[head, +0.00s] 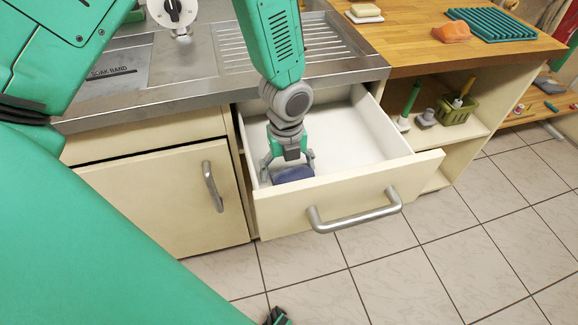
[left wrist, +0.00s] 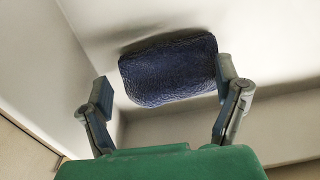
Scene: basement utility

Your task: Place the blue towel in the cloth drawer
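The blue towel (left wrist: 168,70) is a small dark blue, textured folded bundle. It lies in the open white-lined drawer (head: 345,136), near the drawer's front left corner; it also shows in the head view (head: 293,174). My left gripper (head: 288,168) reaches down into the drawer over the towel. In the left wrist view its two fingers (left wrist: 168,95) are spread wide, one on each side of the towel. A gap shows at the left finger; the right fingertip is close to the towel's edge. A small dark and green part of mine shows at the bottom edge of the head view, too cut off to read.
The drawer front with its metal handle (head: 355,212) juts out below the steel sink counter (head: 340,62). A closed cupboard door (head: 165,200) is on the left. Open shelves with a green basket (head: 458,109) are on the right. The tiled floor (head: 420,255) in front is clear.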

